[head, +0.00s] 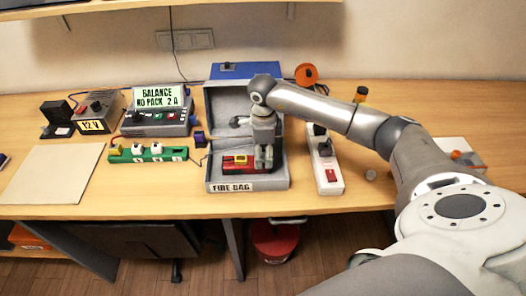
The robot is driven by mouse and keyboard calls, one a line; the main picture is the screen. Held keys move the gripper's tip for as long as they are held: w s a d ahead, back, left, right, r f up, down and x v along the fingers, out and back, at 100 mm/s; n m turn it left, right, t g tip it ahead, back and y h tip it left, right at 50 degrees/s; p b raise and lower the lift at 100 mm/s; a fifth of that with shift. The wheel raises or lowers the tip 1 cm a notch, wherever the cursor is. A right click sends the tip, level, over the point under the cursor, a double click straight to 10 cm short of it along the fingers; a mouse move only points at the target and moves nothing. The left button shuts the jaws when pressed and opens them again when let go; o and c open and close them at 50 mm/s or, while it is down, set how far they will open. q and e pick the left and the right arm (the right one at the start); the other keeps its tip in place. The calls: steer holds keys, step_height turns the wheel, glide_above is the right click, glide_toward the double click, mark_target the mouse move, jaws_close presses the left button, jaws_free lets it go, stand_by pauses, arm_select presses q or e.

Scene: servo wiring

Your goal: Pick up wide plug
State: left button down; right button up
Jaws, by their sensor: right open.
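My right gripper (264,164) points down inside the open grey box labelled "FIRE BAG" (246,186). It is open at the right end of a red pack (236,163), which lies in the box. Whether it touches the pack is hard to tell. Small white plug-like pieces (156,149) and a yellow one (116,150) sit on a green strip (170,156) left of the box. A small dark piece (200,139) stands beside the box. I cannot tell which piece is the wide plug. My left gripper is out of view.
A white power strip (331,186) with dark plugs stands right of the box. A charger (158,118) reading "BALANCE NO PACK 2 A", a 12 V supply (97,112) and a pale board (52,174) are at left. The grey box's raised lid (222,98) stands behind my gripper.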

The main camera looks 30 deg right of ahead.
steer(key=c, duration=0.9)
steer(key=shift+c, duration=0.2)
steer(key=shift+r+b, duration=0.5)
step_height(320, 180, up, 2)
steer(key=shift+a+r+b, duration=0.1)
steer(key=shift+a+b, duration=0.05)
steer(key=shift+b, duration=0.6)
steer(key=s+a+r+b, duration=0.3)
steer(key=s+a+r, duration=0.5)
steer(key=a+r, duration=0.2)
steer(key=shift+s+a+b, duration=0.25)
steer(key=shift+a+b, duration=0.05)
steer(key=shift+a, duration=0.2)
steer(key=shift+w, duration=0.15)
